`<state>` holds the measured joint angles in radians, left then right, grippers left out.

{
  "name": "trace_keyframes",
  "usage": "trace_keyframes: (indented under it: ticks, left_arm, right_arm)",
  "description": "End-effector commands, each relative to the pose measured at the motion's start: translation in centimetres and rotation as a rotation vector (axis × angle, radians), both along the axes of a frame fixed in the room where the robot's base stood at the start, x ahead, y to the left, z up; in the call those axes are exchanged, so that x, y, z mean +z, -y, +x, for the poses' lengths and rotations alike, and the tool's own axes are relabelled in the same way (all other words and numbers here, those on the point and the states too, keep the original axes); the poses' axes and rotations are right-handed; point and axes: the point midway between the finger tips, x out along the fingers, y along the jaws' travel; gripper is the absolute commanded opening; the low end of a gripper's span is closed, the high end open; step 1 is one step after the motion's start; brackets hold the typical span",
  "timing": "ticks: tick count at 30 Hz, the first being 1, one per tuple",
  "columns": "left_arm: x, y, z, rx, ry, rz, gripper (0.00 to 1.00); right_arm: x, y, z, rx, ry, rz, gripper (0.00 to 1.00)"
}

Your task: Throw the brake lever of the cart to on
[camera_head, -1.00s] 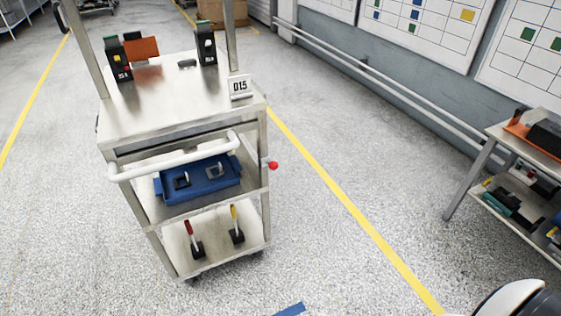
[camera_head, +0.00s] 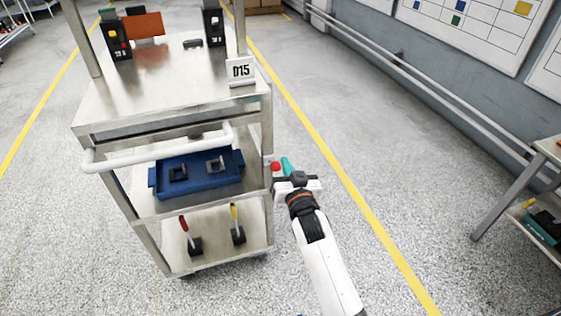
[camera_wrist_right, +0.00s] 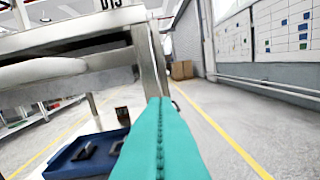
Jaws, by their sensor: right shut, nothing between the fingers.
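The cart (camera_head: 104,123) stands left of centre in the head view, with a white push handle (camera_head: 155,157). The brake lever's red knob (camera_head: 275,167) sits at the cart's right side, near middle-shelf height; its stem is hard to make out. My right gripper (camera_head: 287,164) is just right of the knob, its teal fingers shut and empty. Whether they touch the lever I cannot tell. In the right wrist view the shut teal fingers (camera_wrist_right: 158,135) fill the lower middle beside the cart post (camera_wrist_right: 148,62), and the red knob does not show. My left gripper is not in view.
A blue tray (camera_head: 203,187) lies on the cart's middle shelf. A red-handled lever (camera_head: 184,226) and a yellow-handled lever (camera_head: 235,217) stand below. Breaker-like units and a 015 sign (camera_head: 241,71) are on top.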

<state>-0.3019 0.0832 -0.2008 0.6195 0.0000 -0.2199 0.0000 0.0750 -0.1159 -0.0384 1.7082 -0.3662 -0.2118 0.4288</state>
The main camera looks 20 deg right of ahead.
Motion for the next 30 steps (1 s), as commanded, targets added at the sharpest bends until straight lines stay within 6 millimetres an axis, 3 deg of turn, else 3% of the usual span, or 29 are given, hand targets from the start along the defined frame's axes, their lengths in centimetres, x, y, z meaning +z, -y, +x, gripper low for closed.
trace_keyframes:
  ticks: [10, 18, 30]
  left_arm:
    - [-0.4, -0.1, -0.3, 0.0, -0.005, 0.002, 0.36]
    - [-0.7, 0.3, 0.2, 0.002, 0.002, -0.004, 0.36]
    - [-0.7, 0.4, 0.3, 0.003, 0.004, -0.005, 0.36]
  right_arm:
    - [0.1, 0.2, 7.4, 0.0, 0.0, -0.001, 0.0]
    - [-3.3, -0.4, 6.2, 0.001, -0.003, 0.0, 0.0]
    - [-3.8, -0.5, 6.0, 0.0, -0.002, -0.001, 0.0]
